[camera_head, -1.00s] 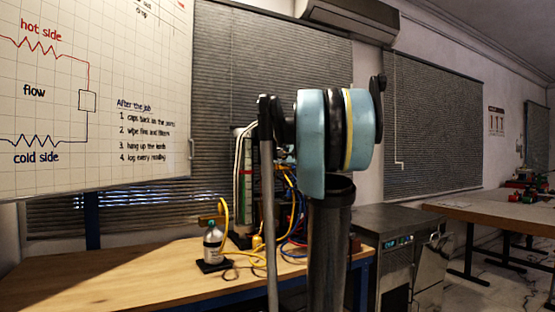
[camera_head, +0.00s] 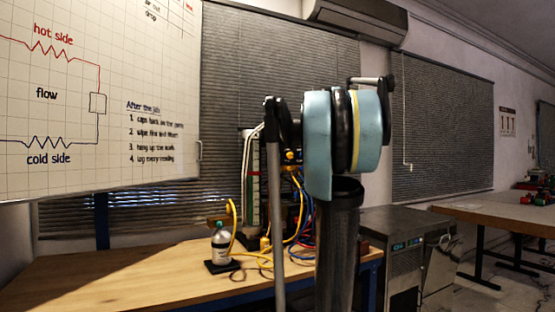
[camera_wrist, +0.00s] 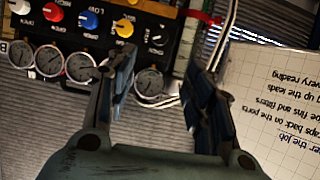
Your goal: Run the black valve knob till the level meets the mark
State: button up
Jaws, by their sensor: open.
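In the wrist view, which is tilted nearly upside down, a dark panel carries a row of coloured knobs and round gauges. The black valve knob (camera_wrist: 158,38) seems to be the dark one at the right end of the row, hard to make out against the panel. My gripper (camera_wrist: 160,63) is open and empty, its fingers spread in front of the panel's right end and apart from the knob. A tall sight tube (camera_wrist: 183,50) stands right of the panel, with a red band (camera_wrist: 203,18) near it. The liquid level cannot be read. In the head view my arm hides most of the rig.
Red (camera_wrist: 53,11), blue (camera_wrist: 88,19) and yellow (camera_wrist: 124,27) knobs sit beside the black one. Yellow, red and blue leads hang by the rig on the wooden bench (camera_head: 150,275). A bottle (camera_head: 220,240) stands on that bench. A whiteboard (camera_head: 100,100) is at the left.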

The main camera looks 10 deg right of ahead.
aim_at(278, 155)
jog(key=x, duration=1.7)
jog(key=shift+w, duration=0.15)
jog(key=c, duration=1.1)
